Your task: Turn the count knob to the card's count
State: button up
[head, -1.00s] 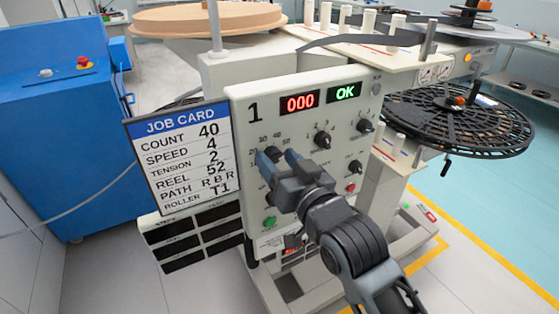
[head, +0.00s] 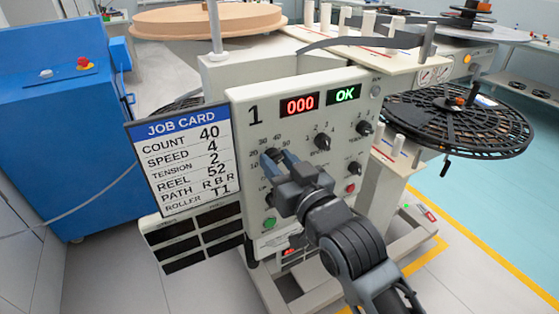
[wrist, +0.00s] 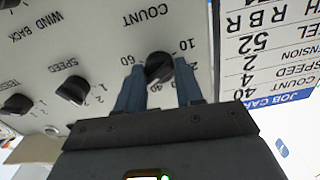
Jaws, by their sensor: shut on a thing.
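The count knob (wrist: 158,66) is a dark round knob on the pale panel, between my two fingertips in the wrist view. Its printed scale, with 10, 20, 40 and 60 readable there, runs around it. I cannot tell clearly which number its pointer faces. My gripper (head: 279,158) is shut on this knob, at the panel's left side in the head view, and hides most of it. The job card (head: 182,160) hangs left of the panel and reads COUNT 40. The red display (head: 299,103) reads 000.
A black reel (head: 460,128) stands at right. Floor at far right is clear.

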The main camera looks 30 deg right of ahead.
jog(key=n+p, duration=0.2)
jog(key=n, duration=0.2)
jog(key=shift+r, duration=0.1)
jog(key=shift+a+n+p, duration=0.1)
jog(key=shift+n+p, duration=0.6)
jog(key=shift+n, duration=0.8)
jog(key=o, duration=1)
jog(key=shift+s+b, duration=0.5)
jog(key=shift+s, duration=3.4)
